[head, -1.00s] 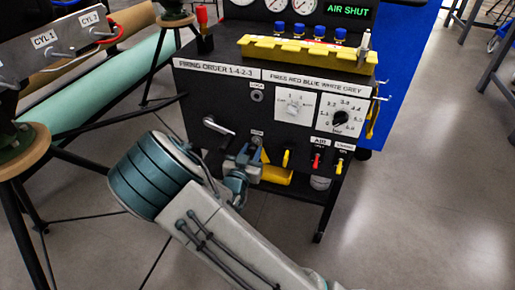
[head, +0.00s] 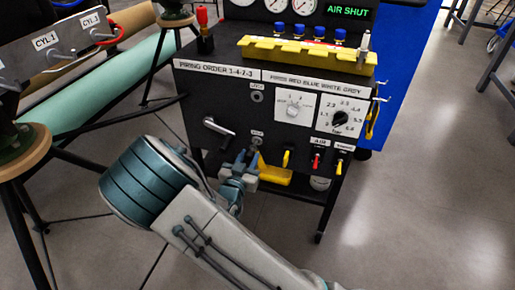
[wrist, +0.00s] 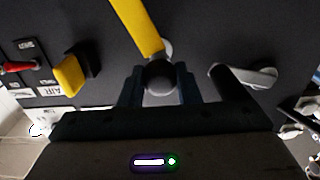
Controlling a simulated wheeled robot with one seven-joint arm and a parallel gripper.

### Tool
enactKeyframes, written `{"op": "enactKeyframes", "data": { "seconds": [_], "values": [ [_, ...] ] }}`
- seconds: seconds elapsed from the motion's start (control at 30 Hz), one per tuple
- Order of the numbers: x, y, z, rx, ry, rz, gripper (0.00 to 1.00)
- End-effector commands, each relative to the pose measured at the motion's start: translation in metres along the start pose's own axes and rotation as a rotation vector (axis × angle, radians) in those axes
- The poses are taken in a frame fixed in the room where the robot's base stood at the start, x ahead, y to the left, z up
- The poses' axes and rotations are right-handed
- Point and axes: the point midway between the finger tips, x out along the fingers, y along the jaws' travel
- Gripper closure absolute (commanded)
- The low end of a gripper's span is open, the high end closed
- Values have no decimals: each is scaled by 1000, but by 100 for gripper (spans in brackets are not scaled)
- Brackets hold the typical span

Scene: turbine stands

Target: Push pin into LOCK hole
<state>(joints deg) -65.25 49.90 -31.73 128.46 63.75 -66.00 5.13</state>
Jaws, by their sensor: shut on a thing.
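The LOCK hole (head: 257,97) is a grey ring high on the dark panel front, below its small label. My gripper (head: 251,158) is below it, in front of a lower labelled spot on the panel. In the wrist view my gripper (wrist: 159,88) is shut on the pin's dark round knob (wrist: 159,77), with a finger on each side. A yellow strip (wrist: 138,27) runs from the knob. A pale ring shows partly behind the knob. The pin's shaft is hidden, so I cannot tell whether it sits in the lower hole.
A crank handle (head: 217,126) sticks out left of my gripper. A yellow lever (head: 285,158), a red switch (head: 316,161) and another yellow switch (head: 339,166) are to the right. Dials sit above them. A yellow rack (head: 308,53) overhangs the panel. The floor at right is clear.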

Motion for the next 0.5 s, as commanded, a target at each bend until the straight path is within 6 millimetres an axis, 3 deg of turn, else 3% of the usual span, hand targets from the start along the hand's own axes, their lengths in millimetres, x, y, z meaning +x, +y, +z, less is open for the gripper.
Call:
{"op": "enactKeyframes", "data": {
  "seconds": [0.5],
  "values": [
    [-32,0,-1,-1,0,-1,100]
  ]
}}
